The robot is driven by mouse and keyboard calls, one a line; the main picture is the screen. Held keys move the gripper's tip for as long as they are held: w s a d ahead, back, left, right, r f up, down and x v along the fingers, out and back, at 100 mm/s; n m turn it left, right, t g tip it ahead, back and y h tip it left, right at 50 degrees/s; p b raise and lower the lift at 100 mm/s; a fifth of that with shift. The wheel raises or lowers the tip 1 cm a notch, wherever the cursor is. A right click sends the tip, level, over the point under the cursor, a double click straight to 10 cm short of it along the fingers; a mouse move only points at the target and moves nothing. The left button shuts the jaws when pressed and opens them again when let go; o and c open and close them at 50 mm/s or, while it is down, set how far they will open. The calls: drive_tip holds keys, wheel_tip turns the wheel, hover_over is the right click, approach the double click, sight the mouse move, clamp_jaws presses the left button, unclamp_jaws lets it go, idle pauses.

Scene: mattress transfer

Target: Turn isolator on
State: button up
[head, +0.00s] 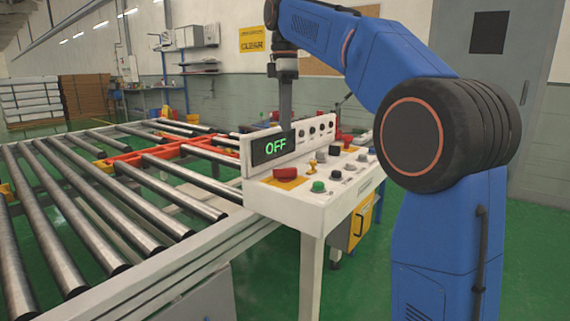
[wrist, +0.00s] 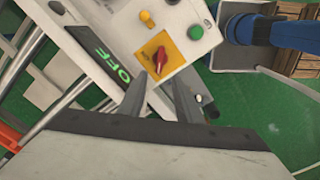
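The isolator is a red rotary knob on a yellow square plate (head: 285,174), at the near left of the control panel top. In the wrist view the red knob (wrist: 160,61) lies just beyond and between my fingertips, apart from them.
A green button (head: 318,186) sits close to the isolator, with other knobs and buttons (head: 348,157) farther along the panel. A roller conveyor (head: 110,205) with an orange-red frame part (head: 125,158) lies left of the panel. Green floor is open at the right.

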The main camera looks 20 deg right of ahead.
sight(285, 173)
wheel_tip(285, 173, down, 13)
drive_tip(key=shift+r, duration=0.1)
idle(0.4)
clamp_jaws()
